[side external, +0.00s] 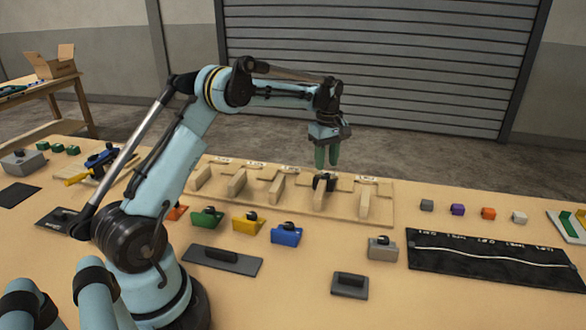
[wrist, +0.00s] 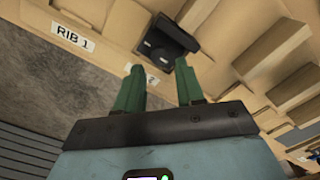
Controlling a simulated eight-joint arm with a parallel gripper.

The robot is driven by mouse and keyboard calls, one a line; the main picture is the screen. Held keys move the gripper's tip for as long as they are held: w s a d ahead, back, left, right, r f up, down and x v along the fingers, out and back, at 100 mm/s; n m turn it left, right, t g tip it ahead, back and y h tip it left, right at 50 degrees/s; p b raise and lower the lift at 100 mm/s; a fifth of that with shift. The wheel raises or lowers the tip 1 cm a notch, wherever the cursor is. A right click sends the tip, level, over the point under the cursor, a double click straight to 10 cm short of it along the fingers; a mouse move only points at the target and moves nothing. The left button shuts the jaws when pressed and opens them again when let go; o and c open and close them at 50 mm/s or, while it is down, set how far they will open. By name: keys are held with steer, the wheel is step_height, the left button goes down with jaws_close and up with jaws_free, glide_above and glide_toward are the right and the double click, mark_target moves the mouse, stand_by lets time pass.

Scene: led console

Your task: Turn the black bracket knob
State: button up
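The black bracket (side external: 324,183) sits on the wooden ribbed board (side external: 385,208), at one of its middle ribs. In the wrist view the black bracket (wrist: 168,40) shows a round black knob on its top, just beyond my fingertips. My gripper (side external: 327,166) hangs above the bracket with its green fingers pointing down. In the wrist view my gripper (wrist: 157,66) is open, its fingers apart with nothing between them. I cannot tell whether a fingertip touches the knob.
Orange, green (side external: 207,218), yellow (side external: 249,223), blue (side external: 286,235) and grey (side external: 382,249) brackets stand on the table in front of the board. A black panel with a white line (side external: 490,262) lies at right. Small coloured cubes (side external: 457,209) lie beyond it. A "RIB 1" label (wrist: 73,38) is on the board.

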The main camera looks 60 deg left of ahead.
mark_target(326, 175)
steer(key=shift+f, duration=1.9)
steer(key=shift+c, duration=0.5)
jaws_close()
